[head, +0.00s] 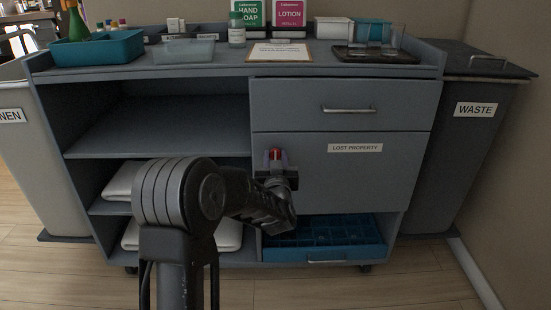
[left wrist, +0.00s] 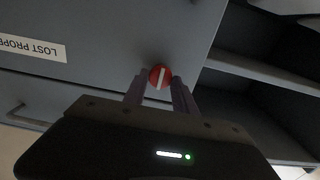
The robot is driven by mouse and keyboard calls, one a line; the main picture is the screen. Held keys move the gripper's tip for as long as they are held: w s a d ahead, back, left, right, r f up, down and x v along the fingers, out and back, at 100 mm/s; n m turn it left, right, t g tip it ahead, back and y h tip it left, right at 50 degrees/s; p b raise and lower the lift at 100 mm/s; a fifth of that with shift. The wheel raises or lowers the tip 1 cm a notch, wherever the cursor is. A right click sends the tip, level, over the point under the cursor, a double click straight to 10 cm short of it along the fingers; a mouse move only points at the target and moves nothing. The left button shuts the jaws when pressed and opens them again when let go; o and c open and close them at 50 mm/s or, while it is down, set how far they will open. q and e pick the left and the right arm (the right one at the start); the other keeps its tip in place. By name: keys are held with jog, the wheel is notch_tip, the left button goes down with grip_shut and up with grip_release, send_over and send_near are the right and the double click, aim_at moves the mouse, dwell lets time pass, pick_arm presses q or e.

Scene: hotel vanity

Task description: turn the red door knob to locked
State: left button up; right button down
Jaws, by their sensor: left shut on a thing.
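The red door knob (left wrist: 160,77) is round with a white line across its face. It sits on the grey lost property door (head: 350,180) near that door's left edge. In the head view a bit of the red knob (head: 276,154) shows between my fingertips. My left gripper (head: 276,158) is shut on the knob; in the left wrist view its two fingers (left wrist: 158,88) lie on either side of it. The white line is slightly tilted in the wrist view. My right gripper is not in view.
A drawer with a bar handle (head: 347,110) is above the door. A blue divided tray (head: 325,240) is below it. Open shelves with white folded linen (head: 125,181) are at left. A waste bin (head: 470,130) stands at right. Bottles and glasses (head: 375,38) stand on top.

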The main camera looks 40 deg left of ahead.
pick_arm(q)
grip_shut()
